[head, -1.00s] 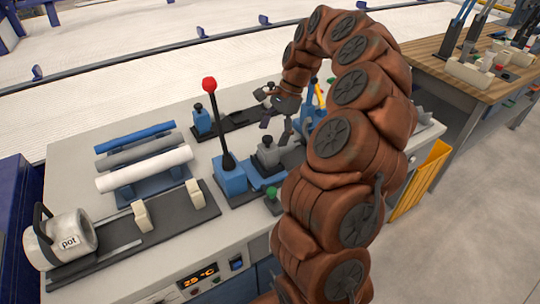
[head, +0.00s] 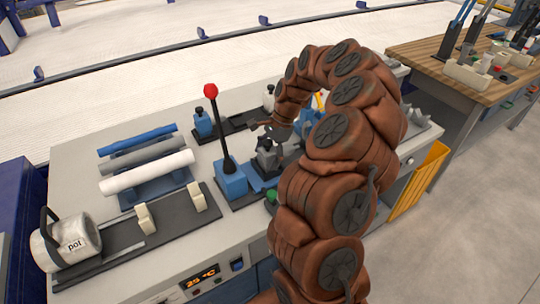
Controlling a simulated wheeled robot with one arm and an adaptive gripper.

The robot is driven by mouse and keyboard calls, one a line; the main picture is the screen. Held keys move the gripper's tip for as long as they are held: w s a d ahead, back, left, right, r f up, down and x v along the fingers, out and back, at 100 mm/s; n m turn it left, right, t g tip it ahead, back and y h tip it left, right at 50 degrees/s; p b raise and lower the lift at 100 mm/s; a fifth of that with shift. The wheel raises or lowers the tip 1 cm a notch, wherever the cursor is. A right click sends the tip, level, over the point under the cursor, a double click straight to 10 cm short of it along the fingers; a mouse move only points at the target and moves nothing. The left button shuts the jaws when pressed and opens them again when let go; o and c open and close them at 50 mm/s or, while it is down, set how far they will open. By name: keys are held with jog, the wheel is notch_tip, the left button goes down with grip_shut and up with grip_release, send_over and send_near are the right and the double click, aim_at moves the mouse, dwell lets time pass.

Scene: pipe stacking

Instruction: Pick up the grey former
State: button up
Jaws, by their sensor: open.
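A small grey block with a dark top, which looks like the grey former (head: 268,162), sits on the blue base of the lever press on the bench. My gripper (head: 268,140) is open just above and around the top of this block. One finger shows to the left; the other is partly hidden by my wrist. I cannot tell whether the fingers touch the block.
A blue press with a red-knobbed lever (head: 222,135) stands close left of the gripper. A rack holds blue, grey and white pipes (head: 147,172) at left. Grey notched pieces (head: 415,115) lie at the right.

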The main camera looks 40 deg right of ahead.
jog(key=shift+f, duration=0.15)
grip_shut()
dwell(0.6)
